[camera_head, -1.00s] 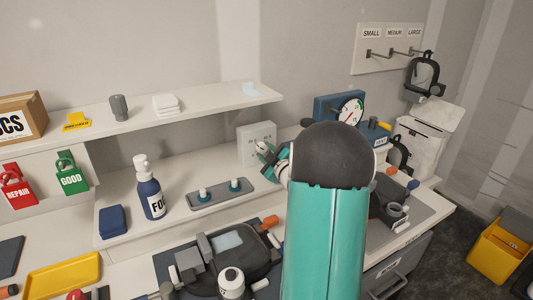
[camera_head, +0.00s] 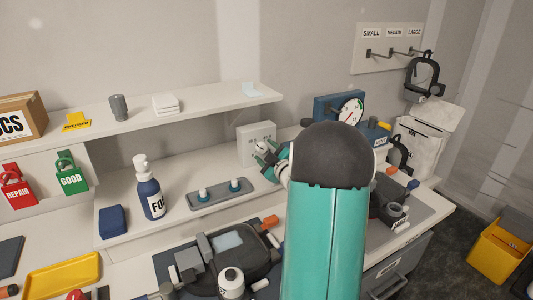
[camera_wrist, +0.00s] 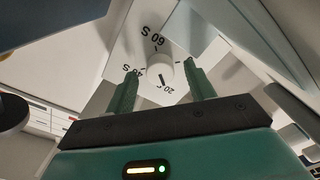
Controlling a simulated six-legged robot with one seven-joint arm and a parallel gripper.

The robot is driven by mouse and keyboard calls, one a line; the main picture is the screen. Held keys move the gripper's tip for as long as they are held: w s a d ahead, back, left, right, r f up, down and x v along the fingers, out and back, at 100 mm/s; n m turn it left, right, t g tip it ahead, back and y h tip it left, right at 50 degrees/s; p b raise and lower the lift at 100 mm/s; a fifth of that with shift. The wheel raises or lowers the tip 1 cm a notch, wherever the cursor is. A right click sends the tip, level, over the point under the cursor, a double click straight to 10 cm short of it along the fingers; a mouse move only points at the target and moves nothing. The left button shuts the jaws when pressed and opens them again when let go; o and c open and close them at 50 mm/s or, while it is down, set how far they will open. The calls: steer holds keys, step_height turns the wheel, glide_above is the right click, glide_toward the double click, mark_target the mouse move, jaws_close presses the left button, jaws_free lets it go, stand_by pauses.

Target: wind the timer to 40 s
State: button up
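The timer (camera_head: 252,133) is a white box standing on the bench against the wall, partly hidden by my gripper (camera_head: 264,152) in the head view. In the wrist view, its white face (camera_wrist: 140,52) carries the marks 60 S, 40 S and 20, the last partly cut off from sight. A round white knob (camera_wrist: 159,66) sits in the middle, with a dark pointer line on the side facing the 20 mark. My gripper (camera_wrist: 161,82) is open in the wrist view. Its two teal fingers appear either side of the knob, with visible gaps; I cannot tell their depth.
A grey tray (camera_head: 220,194) with two small white-topped items lies left of my gripper. A blue bottle (camera_head: 151,196) stands farther left. The shelf (camera_head: 190,109) runs above the bench. A blue box with a dial gauge (camera_head: 338,105) stands right of the timer.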

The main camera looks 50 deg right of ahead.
steer(key=v, duration=1.4)
steer(key=shift+r, duration=0.1)
steer(key=w+d+n, duration=0.1)
steer(key=w+n, duration=0.3)
steer(key=n, duration=0.3)
steer(key=w+d+n, duration=0.1)
steer(key=w+n, duration=0.4)
steer(key=n, duration=0.3)
steer(key=w+d+n, duration=0.2)
steer(key=w+n, duration=0.2)
steer(key=n, duration=0.3)
steer(key=shift+w+d+n, duration=0.1)
steer(key=shift+w+n, duration=0.1)
steer(key=shift+n, duration=0.1)
steer(key=shift+c, duration=0.2)
steer(key=c, duration=0.9)
